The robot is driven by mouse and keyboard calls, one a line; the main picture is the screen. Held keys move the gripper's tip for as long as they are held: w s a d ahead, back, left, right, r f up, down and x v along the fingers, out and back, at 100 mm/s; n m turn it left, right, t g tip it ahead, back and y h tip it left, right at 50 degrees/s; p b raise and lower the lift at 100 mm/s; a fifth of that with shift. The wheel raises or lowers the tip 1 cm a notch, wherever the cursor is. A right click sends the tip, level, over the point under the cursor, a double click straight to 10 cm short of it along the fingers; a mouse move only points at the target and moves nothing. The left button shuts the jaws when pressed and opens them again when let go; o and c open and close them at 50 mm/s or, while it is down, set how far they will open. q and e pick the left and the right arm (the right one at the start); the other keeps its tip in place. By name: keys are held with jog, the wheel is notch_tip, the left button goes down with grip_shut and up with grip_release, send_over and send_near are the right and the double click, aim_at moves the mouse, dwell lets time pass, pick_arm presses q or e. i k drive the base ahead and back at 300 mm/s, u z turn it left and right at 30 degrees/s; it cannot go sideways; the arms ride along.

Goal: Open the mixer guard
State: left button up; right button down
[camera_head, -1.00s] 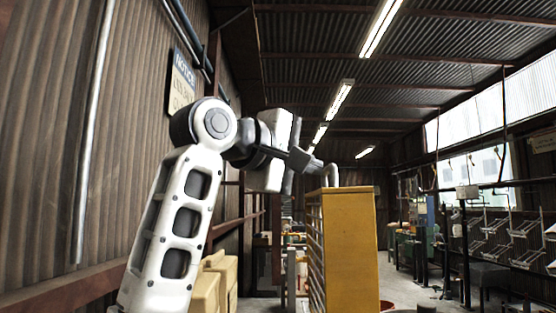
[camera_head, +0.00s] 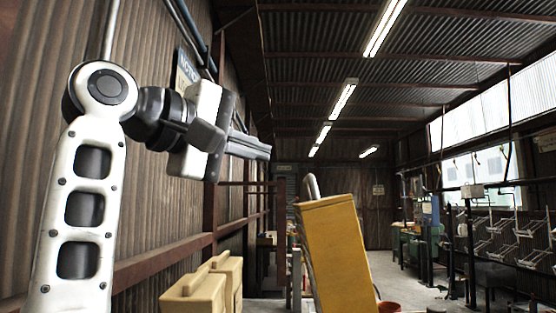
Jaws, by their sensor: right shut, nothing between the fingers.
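The mixer guard appears to be the yellow panel-like box (camera_head: 340,255) with a curved grey handle (camera_head: 312,186) on top, low in the middle of the head view. It stands tilted, its top leaning to the left.
Tan boxes (camera_head: 202,288) stand low on the left by the corrugated wall (camera_head: 150,215). A red round rim (camera_head: 388,306) shows right of the guard. Racks (camera_head: 500,230) and green machinery (camera_head: 408,245) line the right side. The floor (camera_head: 395,273) between is clear.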

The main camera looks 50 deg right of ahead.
aim_at(339, 273)
jog(key=k, duration=1)
